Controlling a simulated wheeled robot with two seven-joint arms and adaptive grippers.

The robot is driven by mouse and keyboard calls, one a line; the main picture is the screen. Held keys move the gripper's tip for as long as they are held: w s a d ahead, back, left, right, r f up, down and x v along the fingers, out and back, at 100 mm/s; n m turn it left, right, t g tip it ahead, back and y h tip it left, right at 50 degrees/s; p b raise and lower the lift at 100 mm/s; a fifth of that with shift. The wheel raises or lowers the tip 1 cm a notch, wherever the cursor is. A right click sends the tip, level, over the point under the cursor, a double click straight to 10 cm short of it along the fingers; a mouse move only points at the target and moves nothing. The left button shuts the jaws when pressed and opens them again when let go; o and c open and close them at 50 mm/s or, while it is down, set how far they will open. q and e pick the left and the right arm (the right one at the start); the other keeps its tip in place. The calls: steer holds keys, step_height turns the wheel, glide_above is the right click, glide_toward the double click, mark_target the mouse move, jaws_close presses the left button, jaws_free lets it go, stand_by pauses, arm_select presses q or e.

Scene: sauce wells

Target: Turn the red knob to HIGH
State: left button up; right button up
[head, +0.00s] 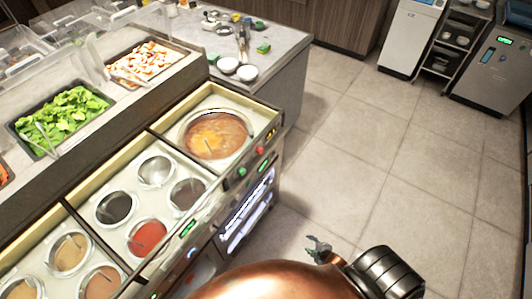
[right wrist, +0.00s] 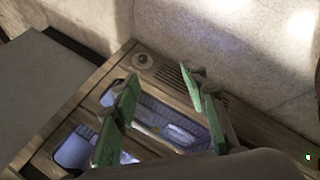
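The red knob (head: 260,150) is a small red spot on the front panel of the sauce counter, beside the large round well of brown sauce (head: 214,134). A green knob (head: 241,171) sits nearer on the same panel. The red knob's setting is too small to read. My right gripper (head: 318,248) is over the floor, to the right of the counter and apart from the knob. In the right wrist view, its green fingers (right wrist: 160,84) stand apart with nothing between them. A round grey knob-like part (right wrist: 142,60) shows beyond them; I cannot tell which part it is. My left gripper is out of view.
The counter (head: 101,177) holds several round sauce wells. Lit openings (head: 247,212) are in its front below the panel. A side table (head: 283,40) with bowls stands behind. The tiled floor (head: 405,160) to the right is clear.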

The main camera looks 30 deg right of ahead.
steer(key=w+d+r+n+t, duration=0.3)
steer(key=w+r+n+t, duration=0.35)
steer(key=w+r, duration=0.9)
steer(key=n+t+y+b, duration=0.25)
steer(key=n+y, duration=0.55)
steer(key=n, duration=1.4)
glide_toward(262, 152)
steer(key=shift+n, duration=0.35)
steer(key=x, duration=0.7)
steer(key=shift+w, duration=0.25)
steer(key=shift+w+a+f, duration=0.1)
steer(key=shift+w+a, duration=0.15)
steer(key=shift+w, duration=0.2)
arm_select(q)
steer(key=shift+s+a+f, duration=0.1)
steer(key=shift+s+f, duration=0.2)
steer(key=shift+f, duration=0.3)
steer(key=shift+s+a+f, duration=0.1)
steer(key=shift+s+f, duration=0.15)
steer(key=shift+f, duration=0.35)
arm_select(e)
jaws_close()
